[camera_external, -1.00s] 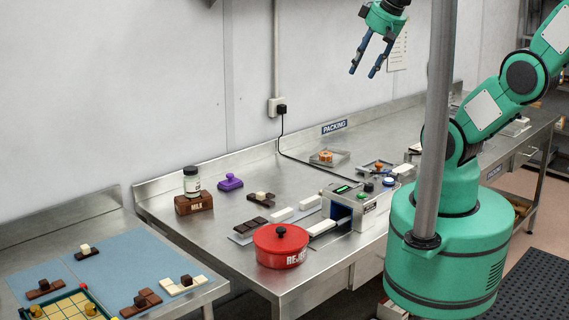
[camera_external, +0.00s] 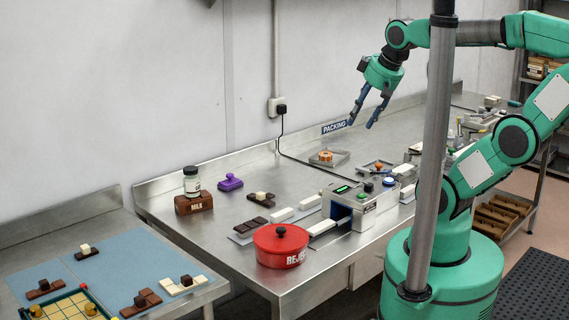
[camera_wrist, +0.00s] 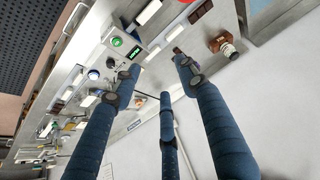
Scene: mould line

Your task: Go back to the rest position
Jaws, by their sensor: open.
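My gripper (camera_external: 367,112) is open and empty. In the external view it hangs in the air above the back of the metal bench, in front of the PACKING sign, with its fingers pointing down. In the wrist view my gripper (camera_wrist: 160,85) shows its dark blue fingers spread apart with nothing between them. The bench and its machine lie well beyond the fingertips.
On the bench (camera_external: 235,252) stand a red lidded pot (camera_external: 281,247), a machine with a green display (camera_external: 358,203), a purple stamp (camera_external: 230,182), a jar on a brown MILK block (camera_external: 194,204) and a small tray (camera_external: 330,158). A grey pole (camera_external: 434,150) stands in front of my arm.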

